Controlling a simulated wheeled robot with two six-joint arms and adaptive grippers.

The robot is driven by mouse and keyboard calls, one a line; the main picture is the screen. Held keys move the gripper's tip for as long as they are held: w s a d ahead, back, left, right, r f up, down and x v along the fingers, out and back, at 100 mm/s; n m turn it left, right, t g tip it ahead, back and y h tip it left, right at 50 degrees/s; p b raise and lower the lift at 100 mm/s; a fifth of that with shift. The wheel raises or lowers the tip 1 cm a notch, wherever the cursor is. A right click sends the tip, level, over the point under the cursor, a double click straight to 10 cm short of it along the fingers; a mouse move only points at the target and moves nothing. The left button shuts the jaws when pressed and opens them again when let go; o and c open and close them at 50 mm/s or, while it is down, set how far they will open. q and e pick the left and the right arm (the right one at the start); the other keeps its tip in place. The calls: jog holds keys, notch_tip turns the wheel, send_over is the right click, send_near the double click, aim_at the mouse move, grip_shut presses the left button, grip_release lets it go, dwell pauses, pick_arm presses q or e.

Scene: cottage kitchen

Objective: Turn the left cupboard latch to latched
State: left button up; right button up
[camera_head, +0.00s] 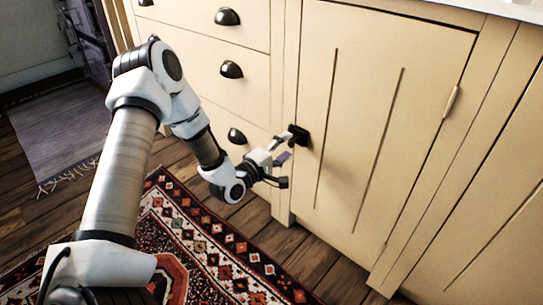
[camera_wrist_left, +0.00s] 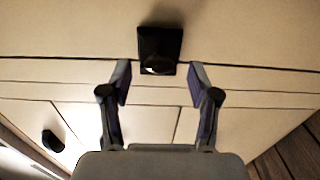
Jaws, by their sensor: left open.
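The left cupboard latch (camera_head: 299,135) is a small black fitting at the left edge of the cream cupboard door (camera_head: 375,110). In the left wrist view the latch (camera_wrist_left: 160,46) is a dark block with a rounded, glossy lower end, top centre; whether it is latched is hard to tell. My left gripper (camera_head: 282,158) is close in front of the latch in the head view. In the wrist view its two fingers (camera_wrist_left: 160,80) are spread apart, one to each side below the latch, with nothing between them. My right gripper is not in view.
Drawers with black cup handles (camera_head: 231,69) are left of the door. A hinge (camera_head: 450,102) is on the door's right side. A patterned red rug (camera_head: 215,245) lies on the wooden floor below, and a grey rug (camera_head: 62,130) lies at far left.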

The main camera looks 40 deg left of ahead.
pick_arm(q)
jog(key=s, duration=0.9)
jog(key=shift+a, duration=0.3)
